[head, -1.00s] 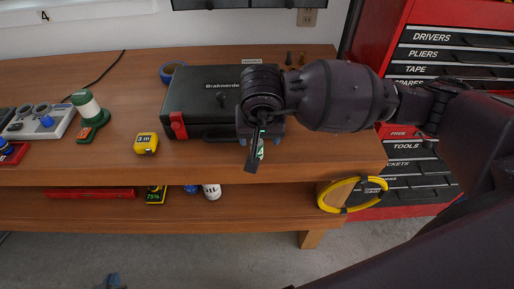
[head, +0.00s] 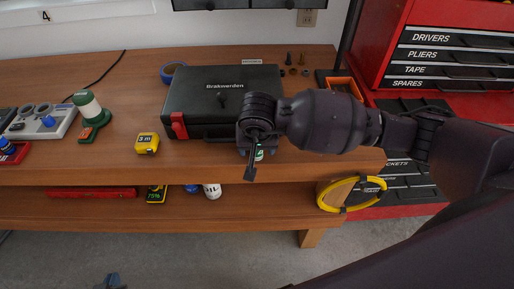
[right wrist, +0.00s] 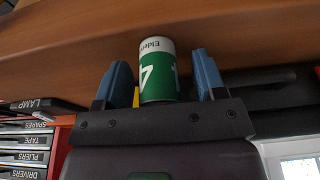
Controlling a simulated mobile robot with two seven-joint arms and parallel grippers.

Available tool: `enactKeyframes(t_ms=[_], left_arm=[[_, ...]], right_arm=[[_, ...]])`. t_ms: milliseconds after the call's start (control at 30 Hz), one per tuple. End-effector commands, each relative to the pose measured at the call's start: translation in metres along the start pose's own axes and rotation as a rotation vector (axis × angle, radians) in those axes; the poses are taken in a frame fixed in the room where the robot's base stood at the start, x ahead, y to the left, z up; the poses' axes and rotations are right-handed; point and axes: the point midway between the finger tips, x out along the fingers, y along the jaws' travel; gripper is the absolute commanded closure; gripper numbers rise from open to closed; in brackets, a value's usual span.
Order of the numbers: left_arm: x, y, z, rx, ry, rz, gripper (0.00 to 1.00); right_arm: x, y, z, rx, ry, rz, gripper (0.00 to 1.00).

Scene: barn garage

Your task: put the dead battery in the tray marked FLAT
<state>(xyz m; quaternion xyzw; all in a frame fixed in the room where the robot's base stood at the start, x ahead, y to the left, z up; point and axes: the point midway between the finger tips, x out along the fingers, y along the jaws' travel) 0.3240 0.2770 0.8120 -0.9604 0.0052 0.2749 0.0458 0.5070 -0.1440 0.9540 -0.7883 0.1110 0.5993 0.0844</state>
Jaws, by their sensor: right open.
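A green and white cylinder, which looks like a battery (right wrist: 158,75), stands on the wooden worktop between the blue fingers of my right gripper (right wrist: 160,85). The fingers are open, with a gap on either side of it. In the head view my right gripper (head: 252,168) points down at the front edge of the bench, before the black case, and mostly hides the cylinder (head: 260,155). Only blue tips of my left gripper (head: 112,280) show low at the left, over the floor; their opening is unclear. I cannot read a FLAT mark on any tray.
A black case (head: 222,100) lies behind the right gripper. An orange tray (head: 341,84) is at the back right. The lower shelf holds a 75% meter (head: 156,194).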

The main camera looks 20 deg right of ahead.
Motion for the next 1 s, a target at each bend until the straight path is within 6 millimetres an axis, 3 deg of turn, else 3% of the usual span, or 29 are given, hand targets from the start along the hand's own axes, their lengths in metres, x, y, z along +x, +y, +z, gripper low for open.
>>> enactKeyframes(t_ms=[67,400,767,1000], left_arm=[[0.001,0.0,-0.001,0.0,0.002,0.0,1.0],[0.002,0.0,-0.004,0.001,0.008,0.001,1.0],[0.004,0.001,-0.002,0.001,0.008,0.002,1.0],[0.005,0.001,0.004,0.001,0.002,0.002,1.0]], right_arm=[[0.0,0.0,0.0,0.0,0.0,0.0,0.44],[-0.001,0.0,0.0,0.0,0.0,0.0,0.96],[-0.006,0.0,0.001,-0.001,0.002,0.0,0.97],[-0.041,0.0,-0.008,-0.002,0.006,-0.001,0.97]])
